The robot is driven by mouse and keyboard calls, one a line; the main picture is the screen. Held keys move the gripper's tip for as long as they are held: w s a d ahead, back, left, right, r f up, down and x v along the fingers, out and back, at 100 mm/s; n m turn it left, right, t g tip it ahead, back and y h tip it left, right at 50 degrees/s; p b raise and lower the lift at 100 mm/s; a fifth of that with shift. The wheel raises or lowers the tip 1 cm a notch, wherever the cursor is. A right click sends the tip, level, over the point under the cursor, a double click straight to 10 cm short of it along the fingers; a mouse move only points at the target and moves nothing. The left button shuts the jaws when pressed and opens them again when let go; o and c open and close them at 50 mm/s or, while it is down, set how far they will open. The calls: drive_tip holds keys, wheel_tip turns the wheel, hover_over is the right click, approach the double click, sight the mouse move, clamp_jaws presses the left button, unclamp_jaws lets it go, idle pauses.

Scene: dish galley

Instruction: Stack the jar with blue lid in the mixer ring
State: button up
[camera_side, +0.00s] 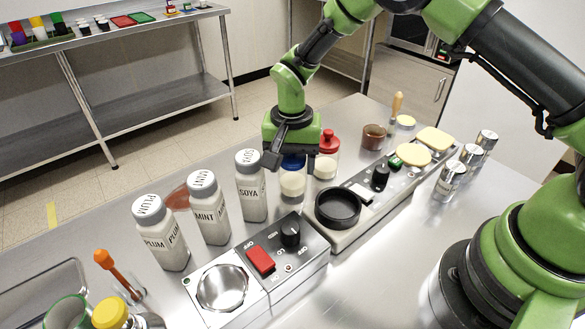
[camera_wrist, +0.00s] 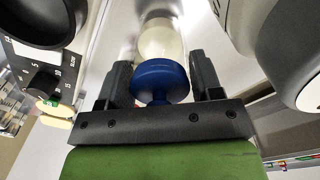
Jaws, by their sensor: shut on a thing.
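The jar with blue lid (camera_side: 292,186) stands behind the mixer, with pale contents. My gripper (camera_side: 290,157) is over it, with the blue lid between the fingers. In the wrist view the blue lid (camera_wrist: 160,80) sits between the two dark fingers of my gripper (camera_wrist: 162,82), which is shut on it. I cannot tell whether the jar touches the table. The mixer ring (camera_side: 338,207) is a black, empty round holder on a grey machine, to the right of and nearer than the jar. Part of the ring (camera_wrist: 40,22) shows at the wrist view's upper left.
The SOYA bottle (camera_side: 251,187) stands close left of the jar, with MINT (camera_side: 208,209) and PLUM (camera_side: 160,233) bottles further left. A red-lidded jar (camera_side: 327,158) is close right. A control box with a red switch (camera_side: 261,260) is in front.

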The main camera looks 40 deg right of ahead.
drive_tip(key=r, duration=0.9)
drive_tip(key=shift+s+r, duration=0.2)
drive_tip(key=shift+s, duration=0.05)
drive_tip(key=s+r+n, duration=0.4)
drive_tip(key=s+r, duration=0.1)
drive_tip(key=s, duration=0.6)
drive_tip(key=f, duration=1)
drive_tip(key=shift+d, duration=0.3)
drive_tip(key=shift+f, duration=0.25)
drive_tip(key=o, duration=1.1)
